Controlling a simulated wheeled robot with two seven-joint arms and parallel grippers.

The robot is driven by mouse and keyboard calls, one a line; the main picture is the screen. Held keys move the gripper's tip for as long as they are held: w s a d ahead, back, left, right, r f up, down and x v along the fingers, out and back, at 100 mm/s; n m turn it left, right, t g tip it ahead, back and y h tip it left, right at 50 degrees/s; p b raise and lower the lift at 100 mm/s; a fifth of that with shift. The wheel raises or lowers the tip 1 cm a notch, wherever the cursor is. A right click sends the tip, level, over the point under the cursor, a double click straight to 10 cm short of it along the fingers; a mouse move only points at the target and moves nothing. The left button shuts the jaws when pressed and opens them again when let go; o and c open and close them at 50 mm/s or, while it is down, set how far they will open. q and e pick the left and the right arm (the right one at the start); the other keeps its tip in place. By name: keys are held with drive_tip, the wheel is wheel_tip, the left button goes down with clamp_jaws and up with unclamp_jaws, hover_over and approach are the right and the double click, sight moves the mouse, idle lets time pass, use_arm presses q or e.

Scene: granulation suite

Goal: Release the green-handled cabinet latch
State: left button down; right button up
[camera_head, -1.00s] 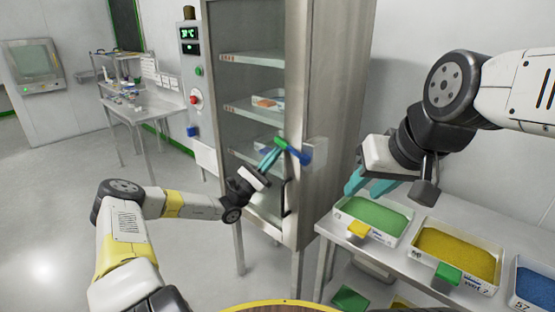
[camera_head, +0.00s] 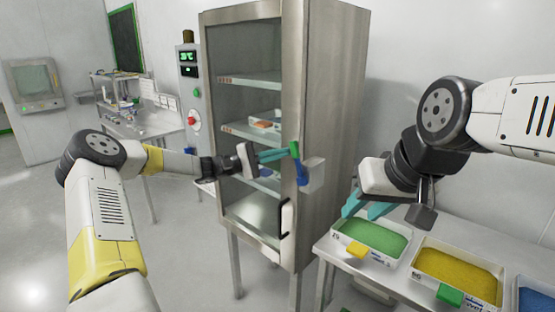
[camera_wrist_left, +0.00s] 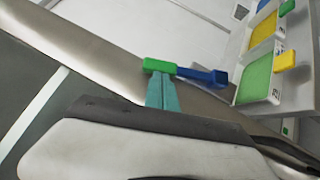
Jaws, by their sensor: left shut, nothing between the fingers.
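The latch on the steel cabinet (camera_head: 330,100) has a green handle end (camera_head: 294,150) and a blue part (camera_head: 302,174) below it, by the door's right edge. In the head view it stands nearly upright. My left gripper (camera_head: 282,155) is shut and empty, its teal fingertips at the green end from the left. In the left wrist view, the shut fingers (camera_wrist_left: 161,85) meet the green handle (camera_wrist_left: 159,65), apparently touching it; the blue part (camera_wrist_left: 206,76) extends right. My right gripper (camera_head: 362,208) looks open and empty over the bench at right.
The glass door shows shelves behind it and a black handle (camera_head: 287,218) low down; it looks closed. A control panel (camera_head: 189,90) stands left of the cabinet. Trays of green (camera_head: 372,236) and yellow granules (camera_head: 458,275) sit on the right bench.

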sight(295, 150)
use_arm(q)
drive_tip(key=shift+s+d+r+m+g+y, duration=0.3)
drive_tip(key=shift+s+d+r+m+y, duration=0.35)
drive_tip(key=shift+m, duration=0.35)
drive_tip(key=shift+s+d+r+m+y, duration=0.25)
drive_tip(key=shift+s+d+m+y, duration=0.15)
drive_tip(key=shift+d+m+y, duration=0.2)
drive_tip(key=shift+s, duration=0.1)
